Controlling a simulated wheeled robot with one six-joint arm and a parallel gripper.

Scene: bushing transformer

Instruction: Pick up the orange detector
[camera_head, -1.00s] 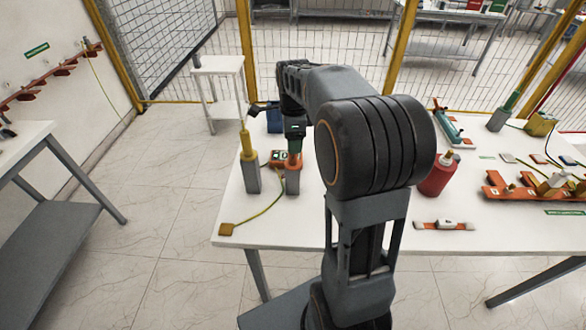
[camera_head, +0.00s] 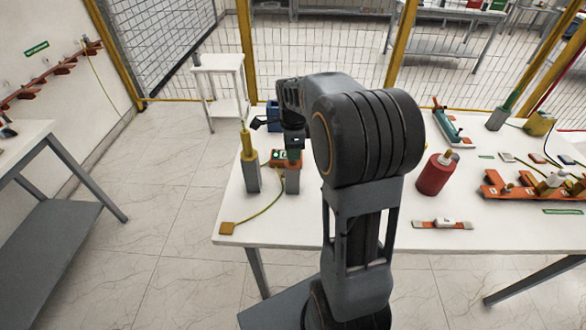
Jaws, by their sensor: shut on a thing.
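My gripper (camera_head: 293,157) is low over a grey upright holder (camera_head: 292,181) near the left end of the white table. Its fingers are small and dark in this view. It is shut on the orange detector at the top of this holder. The detector is almost wholly hidden by the fingers and the holder, and I cannot see how deep it sits.
A yellow rod stands in a second grey holder (camera_head: 252,179) just to the left. A yellow-green cable runs to a small plate (camera_head: 227,228). A red cylinder (camera_head: 434,175) stands right of my arm.

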